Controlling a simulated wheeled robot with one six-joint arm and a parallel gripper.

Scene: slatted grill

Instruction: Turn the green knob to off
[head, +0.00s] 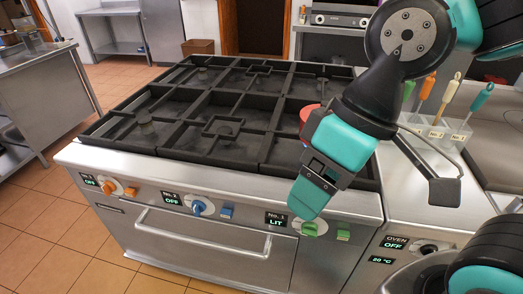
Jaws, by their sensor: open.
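The green knob (309,229) is on the front panel of the steel range, toward its right end. The display (277,220) beside it reads LIT. My gripper (307,203) points down in front of the panel, just above the green knob in the picture. It is open, with nothing seen between its fingers. One finger hides much of the other, and I cannot tell whether a fingertip touches the knob. A green square button (343,235) is right of the knob.
A blue knob (199,207) and an orange knob (109,187) are further left; both displays read OFF. An oven handle (203,233) runs below. A red object (308,112) on the black grates (220,105) is partly behind my arm. Colored-handled utensils stand at right.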

